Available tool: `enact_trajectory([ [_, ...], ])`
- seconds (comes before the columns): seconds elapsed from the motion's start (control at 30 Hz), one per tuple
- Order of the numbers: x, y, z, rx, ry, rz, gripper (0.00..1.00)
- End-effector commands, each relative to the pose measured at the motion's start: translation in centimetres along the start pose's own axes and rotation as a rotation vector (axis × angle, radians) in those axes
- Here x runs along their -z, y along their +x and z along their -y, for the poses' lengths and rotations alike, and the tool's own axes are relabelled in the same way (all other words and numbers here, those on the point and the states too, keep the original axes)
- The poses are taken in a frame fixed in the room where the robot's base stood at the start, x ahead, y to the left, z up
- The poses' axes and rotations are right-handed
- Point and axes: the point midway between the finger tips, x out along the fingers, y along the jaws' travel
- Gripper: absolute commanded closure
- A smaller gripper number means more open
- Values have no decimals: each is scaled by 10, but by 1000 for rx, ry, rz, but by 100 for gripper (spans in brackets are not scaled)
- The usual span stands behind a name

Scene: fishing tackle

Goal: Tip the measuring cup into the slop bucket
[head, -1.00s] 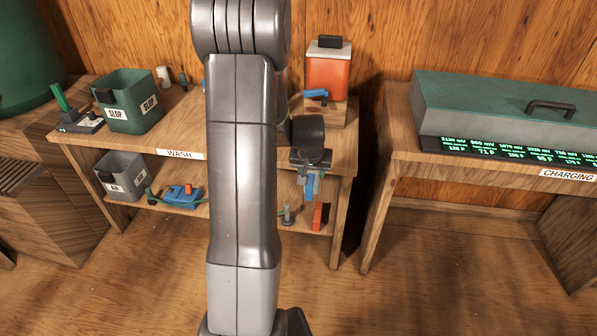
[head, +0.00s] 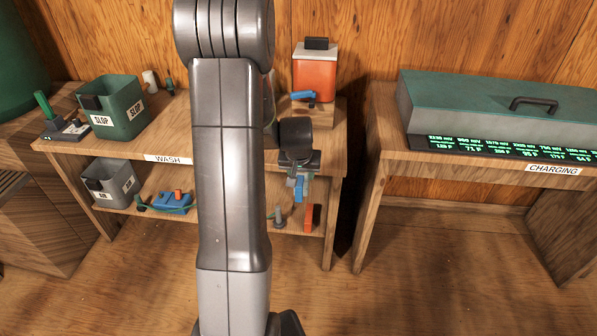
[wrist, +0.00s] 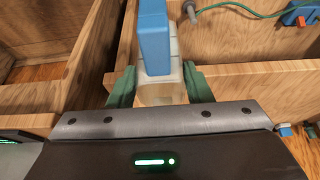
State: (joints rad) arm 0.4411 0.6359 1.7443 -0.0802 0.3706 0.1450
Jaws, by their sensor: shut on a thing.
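The slop bucket (head: 122,122) is a dark green, square, open-topped bucket labelled SLOP, standing at the left of the wash bench top. My gripper (head: 297,172) is at the bench's right front, well to the right of the bucket. In the wrist view my gripper (wrist: 159,88) has its green fingers shut on the measuring cup (wrist: 160,93), a pale, see-through vessel. A blue upright part (wrist: 153,38), seemingly its handle, stands above it there. In the head view the cup is small and partly hidden by my wrist. Its contents cannot be made out.
The wash bench (head: 215,165) also bears an orange container (head: 314,78). A grey bucket (head: 110,182) and a blue device (head: 172,202) are on its lower shelf. The charging table (head: 470,167) with a long case (head: 480,95) stands right. Floor in front is open.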

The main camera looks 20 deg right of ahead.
Motion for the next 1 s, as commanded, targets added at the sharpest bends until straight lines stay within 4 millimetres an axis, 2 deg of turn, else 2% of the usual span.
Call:
enact_trajectory([
  [0.17, -2, 4, 10, 10, -21, 1, 100],
  [0.37, -12, 17, 40, 40, -84, 4, 100],
  [0.57, -29, 33, 84, 84, -180, 6, 100],
  [0.8, -62, 54, 146, 144, -325, 6, 100],
  [1.0, -88, 64, 182, 178, -418, 4, 100],
])
